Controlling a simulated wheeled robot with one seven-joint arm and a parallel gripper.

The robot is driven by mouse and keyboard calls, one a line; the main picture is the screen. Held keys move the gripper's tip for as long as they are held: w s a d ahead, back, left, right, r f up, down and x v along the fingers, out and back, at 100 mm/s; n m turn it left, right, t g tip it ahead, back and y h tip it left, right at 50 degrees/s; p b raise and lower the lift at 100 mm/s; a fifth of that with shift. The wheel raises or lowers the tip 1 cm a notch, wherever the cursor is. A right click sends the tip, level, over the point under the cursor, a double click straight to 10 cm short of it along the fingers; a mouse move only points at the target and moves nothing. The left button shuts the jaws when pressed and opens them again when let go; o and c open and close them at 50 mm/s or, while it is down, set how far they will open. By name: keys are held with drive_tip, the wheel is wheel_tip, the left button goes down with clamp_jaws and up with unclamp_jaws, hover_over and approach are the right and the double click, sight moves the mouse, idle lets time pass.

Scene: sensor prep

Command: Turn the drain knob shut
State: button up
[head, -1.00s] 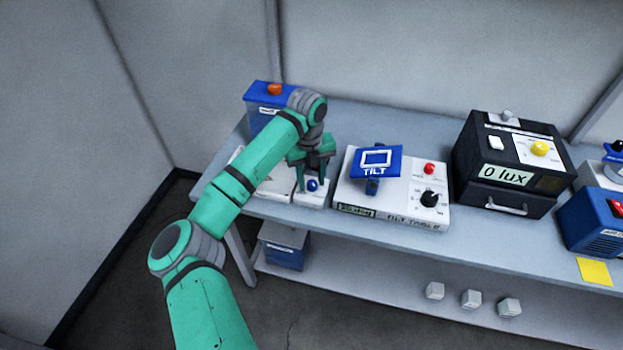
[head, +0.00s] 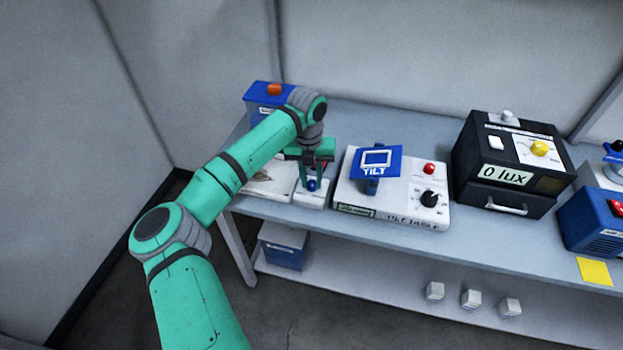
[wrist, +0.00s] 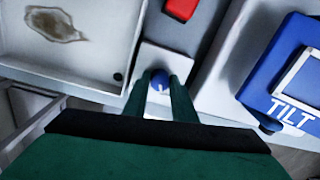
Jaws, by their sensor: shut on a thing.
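The blue knob (head: 311,184) sits on a small white block at the front edge of the bench, at the right end of a shallow white tray (head: 256,189). It also shows in the wrist view (wrist: 160,82), with a small pale mark pointing toward the bottom of the picture. My gripper (wrist: 161,83) comes down from above, with one finger on each side of the knob, shut on it. In the head view, my gripper (head: 311,178) partly hides the block. The tray holds a brownish stain (wrist: 57,24) and has a dark round hole near its corner.
The tilt table (head: 395,190) with its blue TILT plate stands close on the right. A blue box with an orange button (head: 268,95) is behind. A red part (wrist: 181,8) lies just beyond the knob. The black lux box (head: 508,165) stands farther right.

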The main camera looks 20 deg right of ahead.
drive_tip(key=m, duration=0.2)
drive_tip(key=shift+w+a+m, duration=0.1)
drive_tip(key=shift+m, duration=0.3)
drive_tip(key=m, duration=0.3)
drive_tip(key=shift+m, duration=0.3)
drive_tip(key=m, duration=0.6)
drive_tip(key=shift+m, duration=0.3)
drive_tip(key=o, duration=1)
drive_tip(key=shift+o, duration=0.2)
drive_tip(key=shift+r, duration=0.1)
